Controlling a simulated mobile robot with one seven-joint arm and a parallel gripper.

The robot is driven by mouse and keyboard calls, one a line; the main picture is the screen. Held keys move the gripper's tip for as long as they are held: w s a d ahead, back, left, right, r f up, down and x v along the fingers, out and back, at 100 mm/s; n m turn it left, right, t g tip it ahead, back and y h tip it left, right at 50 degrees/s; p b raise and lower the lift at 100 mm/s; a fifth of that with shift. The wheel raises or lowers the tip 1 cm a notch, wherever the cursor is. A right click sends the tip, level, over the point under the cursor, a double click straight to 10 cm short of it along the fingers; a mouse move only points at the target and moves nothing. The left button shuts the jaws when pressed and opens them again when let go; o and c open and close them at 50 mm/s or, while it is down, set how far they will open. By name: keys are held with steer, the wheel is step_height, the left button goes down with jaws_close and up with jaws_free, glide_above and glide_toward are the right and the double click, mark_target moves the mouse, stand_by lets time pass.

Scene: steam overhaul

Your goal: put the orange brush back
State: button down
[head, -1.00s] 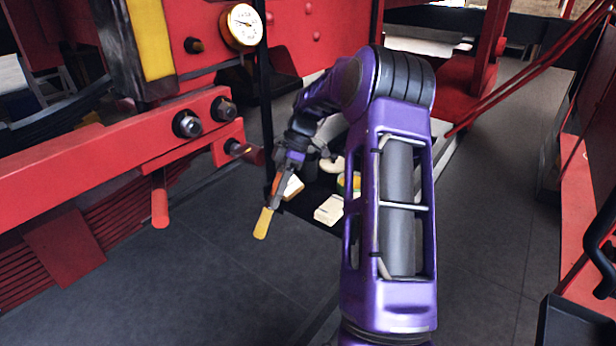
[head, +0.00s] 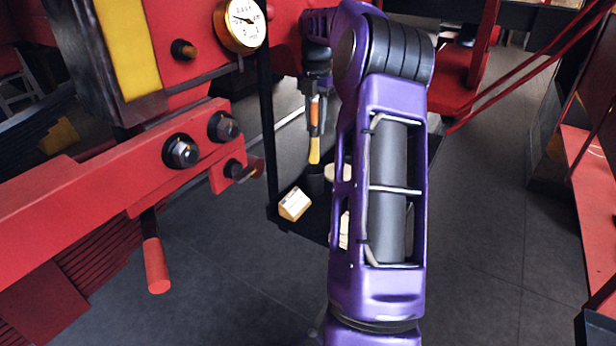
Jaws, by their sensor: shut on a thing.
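The orange brush (head: 314,122) hangs upright in my gripper (head: 313,95), with its yellow end (head: 314,152) pointing down. My gripper is shut on its upper part. The yellow end is just above or at the mouth of a dark cup (head: 314,181); I cannot tell whether it has entered. The cup stands on a black tray or shelf (head: 281,218), partly hidden behind my arm.
Pale round items (head: 338,172) are partly hidden by my arm. A black post (head: 268,120) and red machinery (head: 110,185) stand left. Grey floor (head: 480,220) is clear at right.

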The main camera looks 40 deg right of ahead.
mark_target(315, 155)
step_height(315, 155, down, 9)
steer(key=shift+s+f, duration=0.1)
steer(key=shift+f, duration=0.1)
stand_by(0.3)
steer(key=shift+f, duration=0.1)
steer(key=c, duration=0.7)
jaws_free()
step_height(315, 155, up, 12)
steer(key=shift+r, duration=0.1)
